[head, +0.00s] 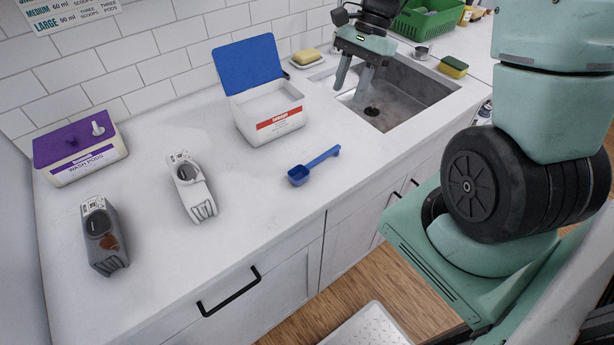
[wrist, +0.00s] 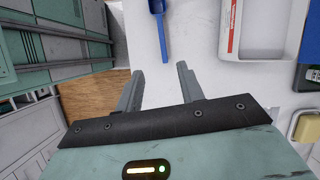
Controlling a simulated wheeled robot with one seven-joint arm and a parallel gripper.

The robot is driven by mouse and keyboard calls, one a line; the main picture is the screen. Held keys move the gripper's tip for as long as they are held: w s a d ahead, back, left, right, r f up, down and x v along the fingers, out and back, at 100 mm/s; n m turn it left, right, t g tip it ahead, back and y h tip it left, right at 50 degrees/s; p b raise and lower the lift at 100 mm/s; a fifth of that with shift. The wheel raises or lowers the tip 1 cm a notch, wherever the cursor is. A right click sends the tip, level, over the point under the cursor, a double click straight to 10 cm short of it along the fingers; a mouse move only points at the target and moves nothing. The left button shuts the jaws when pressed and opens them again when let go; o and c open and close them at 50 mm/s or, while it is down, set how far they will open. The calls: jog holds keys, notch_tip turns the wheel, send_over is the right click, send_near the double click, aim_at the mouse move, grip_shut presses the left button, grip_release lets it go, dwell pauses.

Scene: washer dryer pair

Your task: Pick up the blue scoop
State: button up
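The blue scoop (head: 312,167) lies flat on the white counter, near its front edge, with its bowl to the left and its handle to the right. In the wrist view the scoop (wrist: 162,30) shows at the top, its handle pointing down toward the fingers and its bowl cut off by the picture edge. My gripper (head: 363,78) is over the sink, to the right of and behind the scoop, apart from it. In the wrist view my gripper (wrist: 157,76) has its two fingers spread with nothing between them.
A white box with an open blue lid (head: 268,108) stands behind the scoop. The sink (head: 408,95) is to the right. Counter around the scoop is clear.

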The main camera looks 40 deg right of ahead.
jog(key=p, duration=0.2)
send_over(325, 154)
jog(key=d, duration=0.2)
jog(key=shift+m, duration=0.4)
notch_tip(325, 154, down, 11)
jog(key=shift+s+d+f, duration=0.15)
jog(key=shift+f, duration=0.05)
jog(key=shift+p+x, duration=0.85)
jog(key=shift+x, duration=1.85)
jog(key=shift+w, duration=0.3)
grip_shut()
